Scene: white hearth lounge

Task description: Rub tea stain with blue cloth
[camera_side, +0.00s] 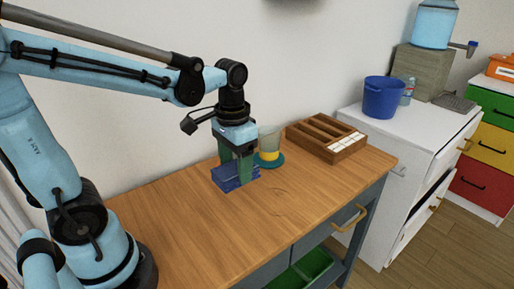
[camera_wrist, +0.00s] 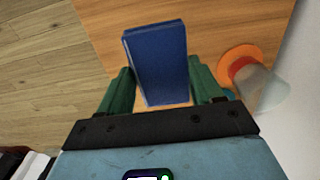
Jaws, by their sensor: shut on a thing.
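The blue cloth (camera_side: 228,181) is a folded block at the tabletop, left of a glass in the side view. It also shows in the wrist view (camera_wrist: 158,62), between the green fingers. My gripper (camera_side: 237,168) points down and is shut on the cloth, with a finger on either side of it in the wrist view (camera_wrist: 163,82). The side view does not clearly show whether the cloth touches the wood. I cannot make out a tea stain in either view; the cloth and gripper hide part of the tabletop.
A clear glass (camera_side: 268,137) with yellow in its lower part stands on a teal saucer (camera_side: 275,163), close right of my gripper. A wooden compartment box (camera_side: 345,152) is farther right. The wooden table (camera_side: 210,235) is clear in front. A white cabinet (camera_side: 400,142) holds a blue bucket (camera_side: 383,98).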

